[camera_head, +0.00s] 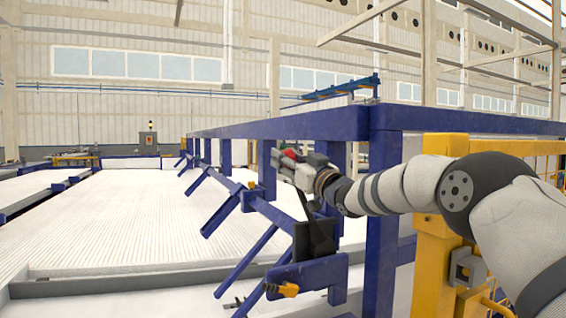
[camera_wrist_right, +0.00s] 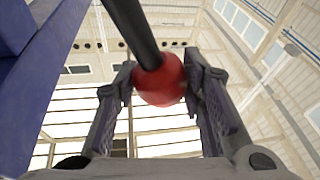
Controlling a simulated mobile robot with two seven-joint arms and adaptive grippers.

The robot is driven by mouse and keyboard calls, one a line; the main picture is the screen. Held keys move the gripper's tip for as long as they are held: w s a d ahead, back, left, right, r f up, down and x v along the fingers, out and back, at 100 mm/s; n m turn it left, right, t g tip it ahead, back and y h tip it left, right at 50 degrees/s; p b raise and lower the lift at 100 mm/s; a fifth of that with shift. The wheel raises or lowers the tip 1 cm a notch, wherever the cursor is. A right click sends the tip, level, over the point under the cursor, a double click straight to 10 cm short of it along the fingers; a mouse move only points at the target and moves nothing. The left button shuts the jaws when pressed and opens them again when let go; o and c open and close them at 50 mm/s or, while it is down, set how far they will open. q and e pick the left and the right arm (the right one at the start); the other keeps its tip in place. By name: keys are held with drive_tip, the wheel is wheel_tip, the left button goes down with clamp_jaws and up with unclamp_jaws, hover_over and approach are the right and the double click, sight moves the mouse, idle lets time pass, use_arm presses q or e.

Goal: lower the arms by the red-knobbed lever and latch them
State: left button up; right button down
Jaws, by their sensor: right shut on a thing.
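My right gripper (camera_head: 284,158) reaches in from the right to the blue frame and is shut on the red knob (camera_head: 290,154). In the right wrist view the red knob (camera_wrist_right: 160,84) sits between the two fingers, on the end of a black lever rod (camera_wrist_right: 136,30). Blue arms (camera_head: 221,214) slant down to the left from the frame's side, over the white floor. An orange piece (camera_head: 283,290) sits on the lower blue arm; I cannot tell whether any latch is engaged. My left gripper is out of view.
The blue frame's top beam (camera_head: 320,124) and its front post (camera_head: 383,220) stand close to my right arm. A yellow post (camera_head: 437,240) and yellow fence are at the right. The ribbed white surface (camera_head: 130,225) at the left is open.

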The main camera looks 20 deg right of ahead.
drive_tip(key=shift+d+r, duration=0.15)
drive_tip(key=shift+r, duration=0.1)
drive_tip(key=c, duration=1.5)
unclamp_jaws()
drive_tip(key=o, duration=0.5)
drive_tip(key=shift+d+f, duration=0.1)
drive_tip(key=shift+c, duration=0.2)
drive_tip(key=shift+f, duration=0.1)
drive_tip(key=v, duration=0.7)
drive_tip(key=shift+s, duration=0.25)
